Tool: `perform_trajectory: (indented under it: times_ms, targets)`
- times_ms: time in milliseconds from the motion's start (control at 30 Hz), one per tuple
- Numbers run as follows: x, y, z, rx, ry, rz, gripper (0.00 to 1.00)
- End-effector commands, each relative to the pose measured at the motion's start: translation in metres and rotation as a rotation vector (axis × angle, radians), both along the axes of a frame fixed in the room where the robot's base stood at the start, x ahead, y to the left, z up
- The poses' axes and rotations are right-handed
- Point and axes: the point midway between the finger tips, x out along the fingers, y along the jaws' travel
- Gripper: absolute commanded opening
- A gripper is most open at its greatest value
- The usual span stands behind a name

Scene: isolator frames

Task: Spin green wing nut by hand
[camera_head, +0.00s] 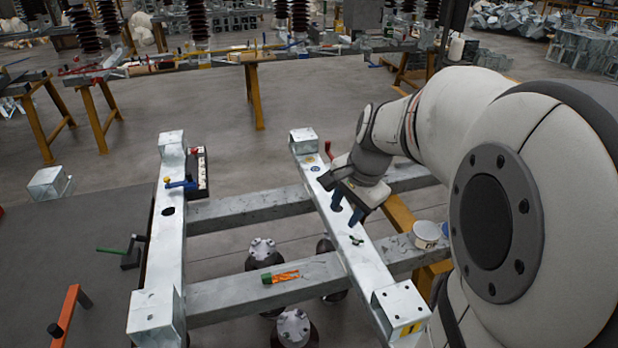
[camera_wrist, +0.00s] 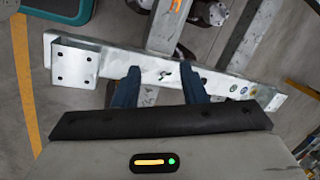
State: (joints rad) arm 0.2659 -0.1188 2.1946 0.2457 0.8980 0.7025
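A small dark green piece (camera_head: 356,240), which looks like the wing nut, sits on the top face of the right-hand galvanized beam (camera_head: 372,270). It is too small for its wings to be made out. My gripper (camera_head: 346,209) is over the same beam, a little farther back than this piece and apart from it. Its two blue fingers are spread with nothing between them. In the wrist view my gripper (camera_wrist: 159,68) is open over the beam (camera_wrist: 118,62). A small dark mark (camera_wrist: 165,76) shows between the fingers; I cannot tell if it is the nut.
A white tub (camera_head: 427,234) stands on the near crossbeam, right of the beam. An orange tool with a green end (camera_head: 281,276) lies on that crossbeam. A red handle (camera_head: 328,150) rises behind my gripper. A left beam (camera_head: 165,250) carries a blue-handled clamp (camera_head: 181,184).

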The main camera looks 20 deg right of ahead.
Motion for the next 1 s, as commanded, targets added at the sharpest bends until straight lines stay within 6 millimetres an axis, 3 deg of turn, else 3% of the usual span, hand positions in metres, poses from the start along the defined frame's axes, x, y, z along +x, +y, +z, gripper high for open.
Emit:
perform_trajectory:
  times_ms: [33,200,300,433,633,1000]
  targets:
    - [0.019,-0.017,-0.038,0.056,0.031,-0.153,0.38]
    - [0.07,-0.069,-0.107,0.232,0.116,-0.636,0.38]
    - [0.09,-0.096,-0.141,0.315,0.156,-0.86,0.38]
    - [0.105,-0.122,-0.169,0.386,0.194,-1.053,0.38]
    - [0.113,-0.132,-0.188,0.425,0.215,-1.156,0.38]
    - [0.128,-0.116,-0.239,0.425,0.216,-1.155,0.38]
